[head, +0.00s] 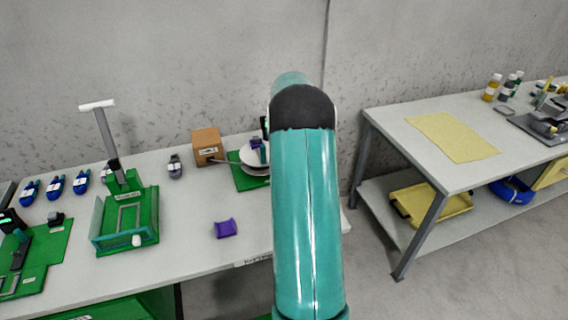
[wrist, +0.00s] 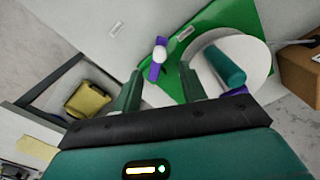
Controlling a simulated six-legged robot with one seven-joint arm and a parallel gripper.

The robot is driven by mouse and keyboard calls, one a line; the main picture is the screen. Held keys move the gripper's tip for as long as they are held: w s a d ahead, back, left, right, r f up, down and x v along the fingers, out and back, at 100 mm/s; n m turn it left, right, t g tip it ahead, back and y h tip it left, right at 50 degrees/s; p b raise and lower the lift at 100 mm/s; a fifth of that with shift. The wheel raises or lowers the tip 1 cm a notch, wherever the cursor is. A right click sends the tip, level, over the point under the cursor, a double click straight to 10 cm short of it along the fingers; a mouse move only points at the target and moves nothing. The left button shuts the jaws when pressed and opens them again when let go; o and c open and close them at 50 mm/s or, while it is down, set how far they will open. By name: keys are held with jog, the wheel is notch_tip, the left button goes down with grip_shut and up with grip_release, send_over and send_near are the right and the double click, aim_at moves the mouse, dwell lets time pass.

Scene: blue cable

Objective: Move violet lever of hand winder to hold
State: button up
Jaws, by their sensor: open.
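The hand winder stands on a green base plate at the back of the left bench, beside my arm in the head view. Its white disc (head: 254,156) is partly hidden there. In the wrist view the green base (wrist: 240,18) carries the white disc (wrist: 255,55), with a teal cylinder (wrist: 222,65) on it. The violet lever (wrist: 154,72), with a white round knob (wrist: 160,54), lies left of the disc. My gripper (wrist: 161,72) is open, and the lever appears between its fingertips. I cannot tell whether they touch. My arm hides the gripper in the head view.
A cardboard box (head: 207,146) stands left of the winder. A violet spool (head: 225,229) lies at the bench front, near a green fixture (head: 127,220). A gap separates this bench from the right table (head: 400,125), whose lower shelf holds a yellow tray (head: 430,203).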

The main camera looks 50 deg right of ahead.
notch_tip(320, 180, up, 8)
dwell(0.4)
